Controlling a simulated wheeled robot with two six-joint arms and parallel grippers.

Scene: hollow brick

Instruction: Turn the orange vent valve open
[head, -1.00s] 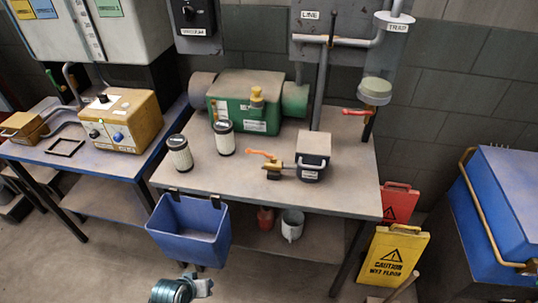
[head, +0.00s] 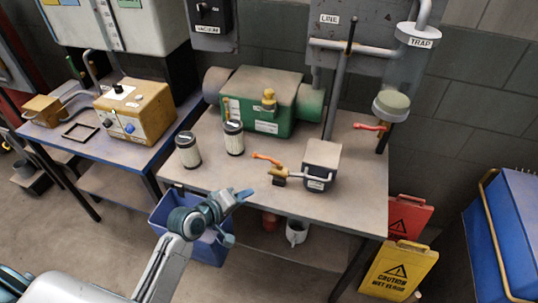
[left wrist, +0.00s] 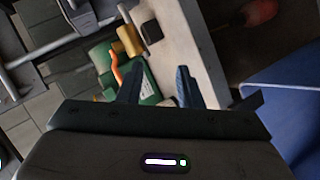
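The orange vent valve handle (head: 267,159) sits on a brass valve body (head: 280,171), joined by a short pipe to a grey-topped box on the bench. The handle lies roughly level and points to the left. It also shows in the left wrist view as an orange lever (left wrist: 116,68), just past one finger. My left gripper (head: 240,196) is above the front edge of the bench, in front of and left of the valve, apart from it. Its two fingers are spread in the left wrist view (left wrist: 158,85), with nothing held between them. My right gripper is not in view.
Two filter canisters (head: 233,138) stand left of the valve, before a green pump (head: 262,105). The grey-topped box (head: 321,160) is right of it. A red lever (head: 370,127) sits under the trap. A blue bin (head: 175,209) hangs on the bench's front edge.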

